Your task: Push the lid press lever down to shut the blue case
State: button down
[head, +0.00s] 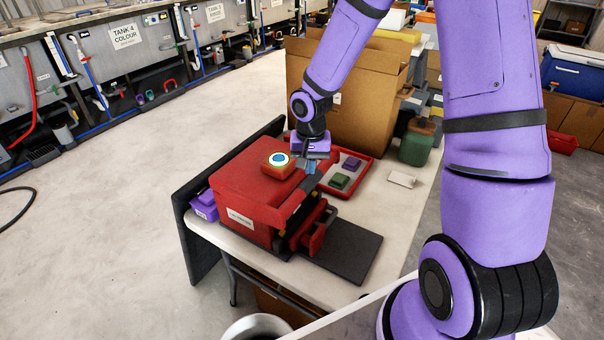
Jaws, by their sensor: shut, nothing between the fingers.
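The red lid press (245,185) stands on the white table, with a pale label on its front. A red bar with dark parts runs along its right side, and a red handle-like piece (313,238) shows low at its front right. I cannot tell for sure which part is the lever or how far it is down. My gripper (310,168) points down at the press's back right edge, close to its top; it is shut and empty. I cannot tell whether it touches the press. The blue case cannot be made out; the inside of the press is hidden.
A red tray (359,170) with green and purple pieces lies behind. A cardboard box (345,90), green container (416,145) and purple box (205,205) stand nearby. A dark plate (350,255) lies in front.

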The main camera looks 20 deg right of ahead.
aim_at(307, 178)
jog(key=shift+f, duration=0.1)
jog(key=shift+w+a+f, duration=0.15)
jog(key=shift+w+f, duration=0.05)
jog(key=shift+f, duration=1.3)
jog(key=shift+w+a+f, duration=0.1)
jog(key=shift+w+f, duration=0.05)
jog(key=shift+f, duration=1.45)
jog(key=shift+s, duration=0.15)
jog(key=shift+r, duration=0.35)
jog(key=r, duration=1)
jog(key=shift+w+r, duration=0.2)
jog(key=shift+r, duration=0.9)
